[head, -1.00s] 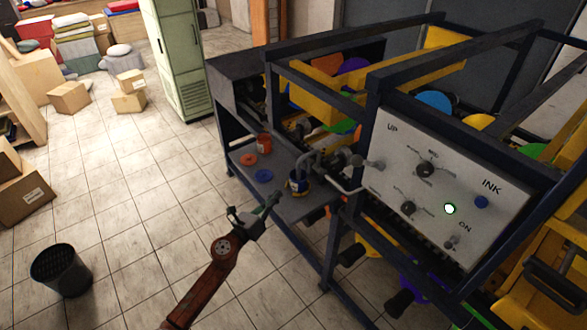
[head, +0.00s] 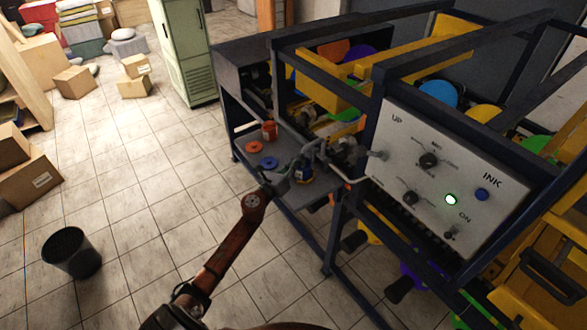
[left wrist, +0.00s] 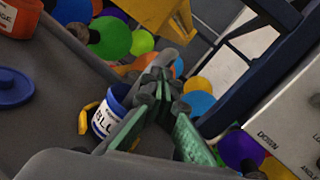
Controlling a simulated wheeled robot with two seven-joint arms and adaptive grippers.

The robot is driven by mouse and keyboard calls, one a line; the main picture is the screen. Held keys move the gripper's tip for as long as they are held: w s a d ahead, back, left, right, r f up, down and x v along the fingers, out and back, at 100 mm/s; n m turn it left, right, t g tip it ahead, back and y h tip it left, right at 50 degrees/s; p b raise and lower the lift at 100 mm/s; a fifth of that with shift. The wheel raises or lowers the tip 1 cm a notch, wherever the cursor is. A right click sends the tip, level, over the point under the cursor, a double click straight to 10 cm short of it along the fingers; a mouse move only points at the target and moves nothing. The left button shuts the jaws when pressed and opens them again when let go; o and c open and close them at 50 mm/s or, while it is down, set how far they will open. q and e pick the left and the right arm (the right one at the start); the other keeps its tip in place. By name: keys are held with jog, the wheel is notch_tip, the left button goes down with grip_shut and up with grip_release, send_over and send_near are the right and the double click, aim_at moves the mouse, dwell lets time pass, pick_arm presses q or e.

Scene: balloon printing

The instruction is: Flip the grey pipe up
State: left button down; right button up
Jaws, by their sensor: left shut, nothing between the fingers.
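The grey pipe (head: 311,151) curves over the small side shelf of the machine, above a blue ink pot with a white label (head: 303,177). My left gripper (head: 285,183) is shut and empty at the near left side of the pot, a little below and left of the pipe. In the left wrist view, the closed green-padded fingertips (left wrist: 160,82) are right of the pot (left wrist: 107,117). A grey tube-like shape (left wrist: 88,62) passes behind the fingertips; whether they touch it I cannot tell. My right gripper is not in view.
An orange lid (head: 254,147), a blue lid (head: 269,163) and an orange-red pot (head: 269,131) are on the shelf (head: 290,198). The control panel (head: 440,185) with knobs and a lit green button is to the right. A black bin (head: 72,253) stands on open floor.

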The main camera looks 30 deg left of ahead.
pick_arm(q)
jog(key=shift+w+a+r, duration=0.1)
jog(key=shift+w+r, duration=0.25)
jog(key=shift+r+p, duration=0.1)
jog(key=shift+p, duration=0.2)
jog(key=shift+w+r+p, duration=0.15)
jog(key=shift+r+p, duration=0.15)
jog(key=shift+p, duration=0.25)
jog(key=shift+g+p, duration=0.3)
jog(key=shift+w, duration=0.1)
